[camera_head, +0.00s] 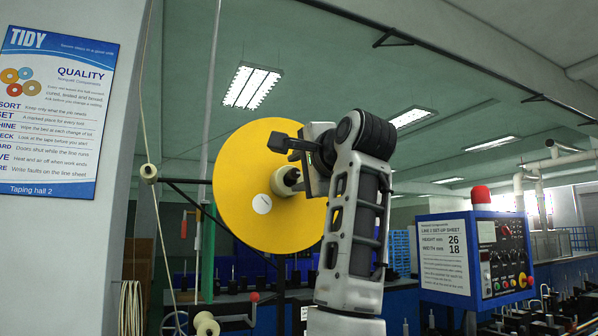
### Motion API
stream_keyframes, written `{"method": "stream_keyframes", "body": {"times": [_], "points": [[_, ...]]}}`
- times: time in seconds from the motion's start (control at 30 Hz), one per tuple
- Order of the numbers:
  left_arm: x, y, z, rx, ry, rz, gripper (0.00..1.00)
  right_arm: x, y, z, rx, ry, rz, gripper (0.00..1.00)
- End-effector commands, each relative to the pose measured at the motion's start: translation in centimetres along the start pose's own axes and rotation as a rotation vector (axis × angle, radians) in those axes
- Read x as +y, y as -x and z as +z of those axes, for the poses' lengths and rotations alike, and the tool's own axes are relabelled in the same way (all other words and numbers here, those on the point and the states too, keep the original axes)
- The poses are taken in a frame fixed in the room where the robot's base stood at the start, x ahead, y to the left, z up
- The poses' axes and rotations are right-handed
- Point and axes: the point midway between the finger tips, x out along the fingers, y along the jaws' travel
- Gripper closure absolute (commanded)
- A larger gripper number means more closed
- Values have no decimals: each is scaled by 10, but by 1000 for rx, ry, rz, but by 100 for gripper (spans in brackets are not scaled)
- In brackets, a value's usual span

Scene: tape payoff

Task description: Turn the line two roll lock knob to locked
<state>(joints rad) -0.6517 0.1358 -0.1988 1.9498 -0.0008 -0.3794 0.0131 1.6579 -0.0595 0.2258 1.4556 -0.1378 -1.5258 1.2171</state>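A large yellow tape roll (235,205) faces me, upright, in the middle of the view. Its pale hub (280,184) sticks out at the right of its face, with a dark part on it. I cannot tell whether that dark part is the lock knob or a finger. My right gripper (290,158) is in front of the roll, just above and right of the hub, with a black finger pointing left. The gripper and arm cover the roll's right side. Whether they touch the hub is unclear. My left gripper is not in view.
A blue-framed control box (473,257) with a setup sheet and red lamp (480,194) stands right of my arm. A pale guide roller (148,173) and a post are left of the roll. A poster (55,110) hangs on the left wall.

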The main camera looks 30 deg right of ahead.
Motion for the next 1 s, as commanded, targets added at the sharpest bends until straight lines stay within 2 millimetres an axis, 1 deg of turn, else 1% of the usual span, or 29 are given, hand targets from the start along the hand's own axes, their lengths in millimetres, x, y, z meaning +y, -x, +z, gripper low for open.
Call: {"method": "stream_keyframes", "body": {"times": [0.23, 0.37, 0.47, 0.7, 0.8, 0.9, 1.0], "points": [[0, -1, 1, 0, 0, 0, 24, 0, 2, 1, -1, 1, -1, 59], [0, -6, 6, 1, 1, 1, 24, 2, 17, 1, -1, 1, -4, 59], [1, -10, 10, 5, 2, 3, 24, 2, 37, 1, 0, 1, -6, 59], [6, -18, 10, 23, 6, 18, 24, 3, 97, 1, 0, 0, -7, 59], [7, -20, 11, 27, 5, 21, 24, 2, 119, 0, 0, 1, -7, 59], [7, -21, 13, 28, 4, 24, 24, 2, 137, 0, 0, 0, -4, 59], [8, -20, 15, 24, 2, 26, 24, 1, 149, 0, 1, 0, -4, 59]]}}
